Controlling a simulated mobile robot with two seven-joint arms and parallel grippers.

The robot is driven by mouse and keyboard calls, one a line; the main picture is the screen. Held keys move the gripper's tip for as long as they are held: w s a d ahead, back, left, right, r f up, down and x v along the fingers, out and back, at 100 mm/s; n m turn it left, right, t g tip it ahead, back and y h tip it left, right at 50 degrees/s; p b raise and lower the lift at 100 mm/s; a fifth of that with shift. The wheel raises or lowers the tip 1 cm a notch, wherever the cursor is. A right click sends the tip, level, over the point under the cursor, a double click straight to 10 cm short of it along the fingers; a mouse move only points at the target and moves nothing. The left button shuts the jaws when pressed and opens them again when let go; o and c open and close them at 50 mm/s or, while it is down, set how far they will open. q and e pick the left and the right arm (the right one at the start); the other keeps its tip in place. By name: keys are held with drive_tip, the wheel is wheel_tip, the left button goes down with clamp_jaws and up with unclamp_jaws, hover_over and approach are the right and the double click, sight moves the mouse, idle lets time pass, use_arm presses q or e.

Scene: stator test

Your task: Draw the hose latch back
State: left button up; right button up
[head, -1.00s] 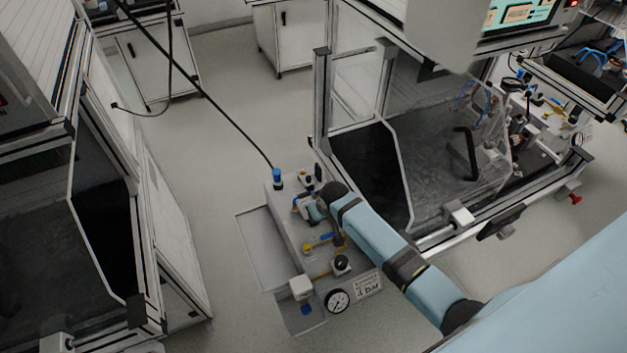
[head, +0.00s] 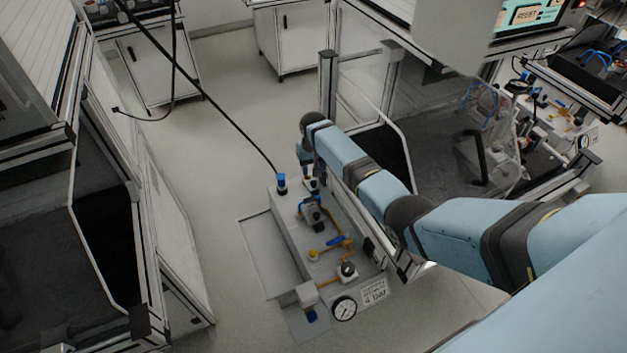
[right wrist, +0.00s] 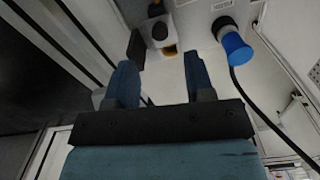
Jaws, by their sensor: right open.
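A blue hose coupling (head: 281,181) stands at the far end of the grey pneumatic panel (head: 290,235), with a black hose (head: 215,110) running up from it to the upper left. It also shows in the right wrist view (right wrist: 236,47), right of the fingers. I cannot make out a separate latch part on it. My right gripper (right wrist: 160,75) is open and empty, its two blue fingers apart. In the head view its arm comes from the right and ends beside the coupling, a little to its right. A dark round knob with a yellow part (right wrist: 160,29) lies beyond the fingertips. My left gripper is out of view.
Yellow and blue valve handles (head: 340,242), a pressure gauge (head: 344,309) and a "4 bar" label (head: 374,292) sit on the panel's near part. A framed machine with clear guards stands to the right. Open floor (head: 225,130) lies behind the panel.

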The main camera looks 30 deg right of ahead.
sight(313, 182)
wheel_tip(313, 182, down, 7)
drive_tip(key=shift+r+b, duration=0.2)
drive_tip(key=shift+b, duration=0.35)
clamp_jaws()
